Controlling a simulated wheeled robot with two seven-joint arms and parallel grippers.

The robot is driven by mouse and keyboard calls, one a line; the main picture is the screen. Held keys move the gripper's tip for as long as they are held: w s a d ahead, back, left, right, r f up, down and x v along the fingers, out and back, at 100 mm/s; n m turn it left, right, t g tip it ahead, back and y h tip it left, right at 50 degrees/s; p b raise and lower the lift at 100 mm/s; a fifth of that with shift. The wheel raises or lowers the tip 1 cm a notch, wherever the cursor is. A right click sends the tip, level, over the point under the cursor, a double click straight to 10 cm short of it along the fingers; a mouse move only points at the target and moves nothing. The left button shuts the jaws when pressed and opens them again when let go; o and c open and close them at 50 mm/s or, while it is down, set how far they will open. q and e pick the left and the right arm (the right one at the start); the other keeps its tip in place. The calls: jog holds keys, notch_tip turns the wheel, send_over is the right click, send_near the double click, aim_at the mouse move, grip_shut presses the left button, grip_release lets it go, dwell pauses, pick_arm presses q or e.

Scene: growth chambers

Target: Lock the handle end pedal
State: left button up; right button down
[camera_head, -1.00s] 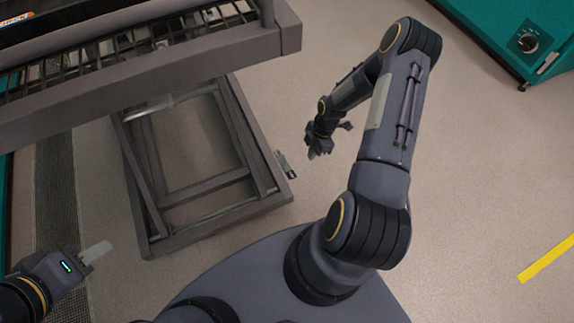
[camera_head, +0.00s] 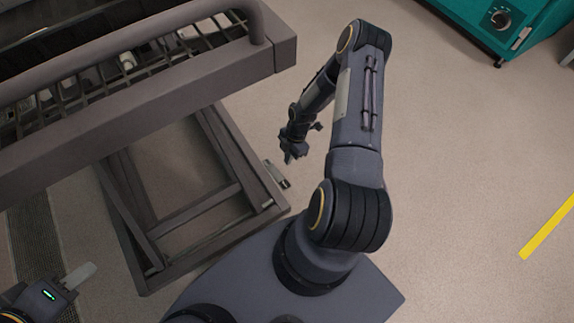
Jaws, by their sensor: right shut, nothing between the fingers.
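A grey trolley with a slatted top has a tubular handle (camera_head: 140,35) along its upper edge. Low on the right side of its folding base frame sits a small metallic pedal (camera_head: 277,174), near the floor. My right gripper (camera_head: 291,157) is shut and empty. It appears just above and right of the pedal in the picture, and I see no clear contact. My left gripper (camera_head: 82,275) is at the lower left, away from the pedal. Its pale fingertip shows, but whether it is open is unclear.
The trolley's base frame (camera_head: 228,140) stands just beyond my base. A teal cabinet (camera_head: 470,15) with a dial is at the top right. A yellow floor stripe (camera_head: 548,228) lies at the right. A dark floor grating (camera_head: 38,245) is at the left. The floor right of my arm is clear.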

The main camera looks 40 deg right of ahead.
jog(key=b, duration=0.2)
send_near(289, 186)
jog(key=a+f, duration=0.1)
jog(key=w+a+f, duration=0.1)
jog(key=f, duration=0.1)
jog(key=w+a+f, duration=0.1)
jog(key=f, duration=0.1)
jog(key=shift+f, duration=0.15)
jog(key=shift+s+f, duration=0.15)
jog(key=shift+f, duration=0.4)
jog(key=shift+s+f+b, duration=0.15)
jog(key=shift+f+b, duration=0.1)
jog(key=shift+b, duration=0.4)
jog(key=shift+s+f+b, duration=0.15)
jog(key=shift+b, duration=0.15)
jog(key=shift+s+a+f+b, duration=0.1)
jog(key=shift+s+f+b, duration=0.45)
jog(key=shift+b, duration=0.55)
jog(key=shift+s+f+b, duration=0.2)
jog(key=shift+f+b, duration=0.7)
jog(key=shift+b, duration=0.7)
